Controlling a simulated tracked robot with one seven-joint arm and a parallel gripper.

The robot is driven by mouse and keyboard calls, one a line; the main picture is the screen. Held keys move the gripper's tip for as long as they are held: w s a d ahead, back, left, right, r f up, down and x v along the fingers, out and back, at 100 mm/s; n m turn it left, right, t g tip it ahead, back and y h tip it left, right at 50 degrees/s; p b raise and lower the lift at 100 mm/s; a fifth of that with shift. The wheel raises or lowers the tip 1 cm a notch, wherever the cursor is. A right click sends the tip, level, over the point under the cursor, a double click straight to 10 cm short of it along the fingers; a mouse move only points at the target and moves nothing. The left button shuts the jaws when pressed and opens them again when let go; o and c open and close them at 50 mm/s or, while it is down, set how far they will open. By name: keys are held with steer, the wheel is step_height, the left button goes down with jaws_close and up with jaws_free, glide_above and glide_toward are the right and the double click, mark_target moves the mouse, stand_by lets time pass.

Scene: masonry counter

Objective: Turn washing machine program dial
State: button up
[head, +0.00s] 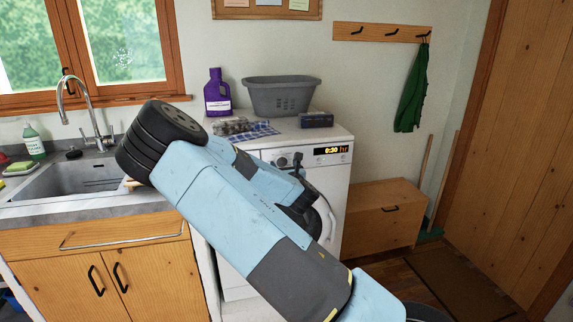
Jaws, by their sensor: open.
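The white washing machine (331,176) stands right of the sink counter, with its control panel along the top front edge. Its lit display (331,150) reads 0:30 hr. My blue arm crosses in front of the machine and hides much of its front and the left of the panel. My gripper (291,161) is at the panel, left of the display, its small dark fingers apart. The program dial lies around there, but I cannot make it out clearly from the dark fingers. I cannot tell whether the fingers touch it. Part of the round door shows beside my arm.
On the machine top are a grey basket (282,96), a purple bottle (217,93), a checked cloth (254,131) and a dark box (316,120). A wooden cabinet (376,215) stands right of the machine. The sink (80,177) is left.

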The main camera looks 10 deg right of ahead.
mark_target(282, 161)
steer(key=shift+w, duration=1.35)
